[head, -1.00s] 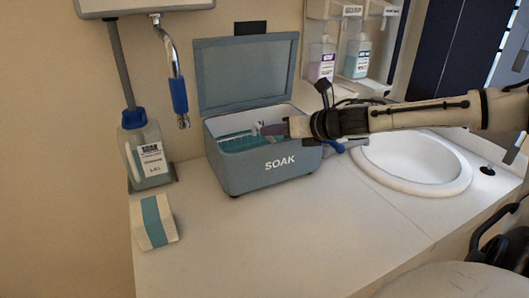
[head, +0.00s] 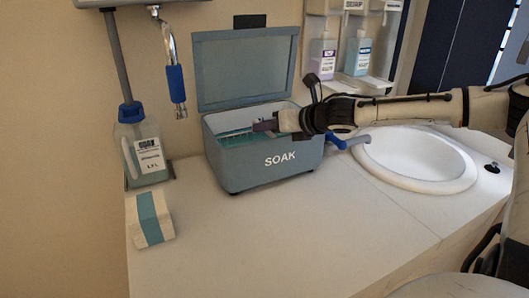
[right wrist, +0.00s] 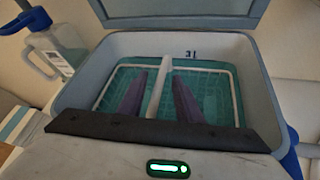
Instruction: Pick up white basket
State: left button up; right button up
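The white basket (right wrist: 236,92) sits inside the grey-blue SOAK box (head: 262,178), in teal liquid. The right wrist view shows its pale rectangular rim and a white handle bar (right wrist: 158,88) across its middle. In the head view only a bit of the basket's rim (head: 235,133) shows over the box's front wall. My right gripper (head: 262,126) reaches into the box opening from the right. Its two purple fingers (right wrist: 160,92) are apart, one on each side of the handle bar, with gaps visible. My left gripper is not in view.
The box lid (head: 245,70) stands open at the back. A jug (head: 146,152) and a white-and-teal carton (head: 150,218) stand left of the box. A sink (head: 415,155) lies to the right. The front counter (head: 270,245) is clear.

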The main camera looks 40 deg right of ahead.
grip_shut()
jog(key=shift+s+a+f, duration=0.1)
jog(key=shift+f, duration=0.2)
dwell(0.8)
